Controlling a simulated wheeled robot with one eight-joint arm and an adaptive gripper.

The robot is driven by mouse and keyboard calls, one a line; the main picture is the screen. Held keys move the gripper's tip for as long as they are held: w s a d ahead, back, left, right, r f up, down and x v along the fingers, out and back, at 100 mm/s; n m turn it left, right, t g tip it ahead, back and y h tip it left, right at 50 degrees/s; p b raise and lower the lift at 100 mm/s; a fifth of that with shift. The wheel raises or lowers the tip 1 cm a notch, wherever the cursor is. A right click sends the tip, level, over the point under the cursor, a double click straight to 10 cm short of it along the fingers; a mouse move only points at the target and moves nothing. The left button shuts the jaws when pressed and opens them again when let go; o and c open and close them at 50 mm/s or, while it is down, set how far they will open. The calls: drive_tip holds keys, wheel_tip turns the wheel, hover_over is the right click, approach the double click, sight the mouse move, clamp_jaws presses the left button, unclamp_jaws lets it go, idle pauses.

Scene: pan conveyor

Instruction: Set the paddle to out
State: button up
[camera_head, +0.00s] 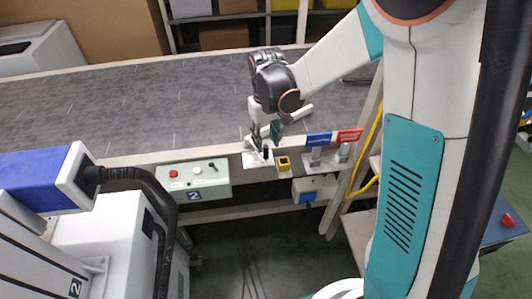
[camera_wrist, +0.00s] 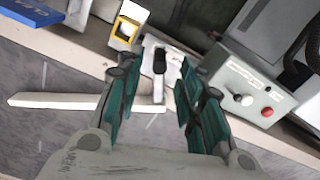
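The paddle is a long white bar (camera_head: 300,112) lying out over the grey belt. It also shows in the wrist view (camera_wrist: 55,101), reaching left from its pivot. A short lever with a black knob (camera_wrist: 159,61) stands on a white mounting plate (camera_wrist: 148,44) at the belt's edge; the knob also shows in the head view (camera_head: 265,152). My gripper (camera_wrist: 159,68) is open. Its teal fingers are on either side of the lever in the wrist view, with visible gaps. In the head view my gripper (camera_head: 264,132) is over the belt's near edge and hides part of the pivot.
A blue sign (camera_head: 318,140) and a red sign (camera_head: 349,135) stand right of the lever. A yellow-framed block (camera_head: 283,163) sits close beside the plate. A control box (camera_head: 193,180) with buttons is to the left. The belt (camera_head: 130,105) is otherwise clear.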

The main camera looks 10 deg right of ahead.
sight(266, 145)
wheel_tip(266, 145, down, 6)
drive_tip(key=shift+r+b, duration=0.25)
drive_tip(key=shift+b, duration=0.55)
drive_tip(key=shift+c, duration=0.6)
clamp_jaws()
